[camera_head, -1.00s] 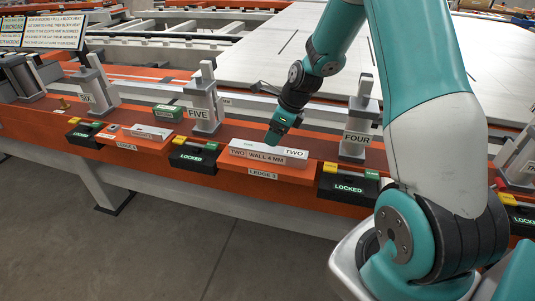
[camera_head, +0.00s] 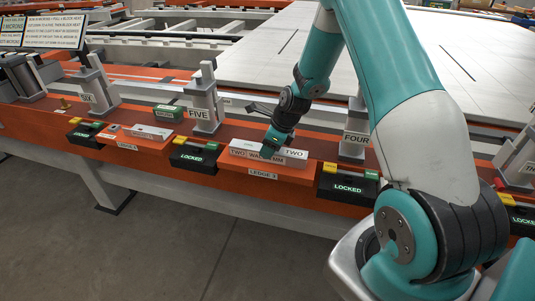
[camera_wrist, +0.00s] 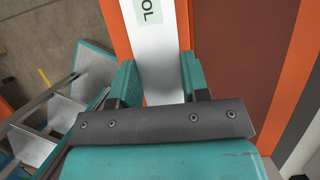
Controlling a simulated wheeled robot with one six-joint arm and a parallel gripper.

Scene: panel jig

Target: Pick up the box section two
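The box section two (camera_head: 292,154) is a long white bar lying on the orange ledge 3, with "TWO" and "WALL 4 MM" on its front. My gripper (camera_head: 270,150) is down at its middle and covers part of the "WALL" label. In the wrist view the box section (camera_wrist: 155,55) runs between the two teal fingers of my gripper (camera_wrist: 160,85), one on each side. The box section still rests on the ledge.
Ledge 3 (camera_head: 262,176) has black "LOCKED" boxes at its left (camera_head: 194,157) and right (camera_head: 347,185). Grey posts FIVE (camera_head: 205,105) and FOUR (camera_head: 355,130) stand behind on either side.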

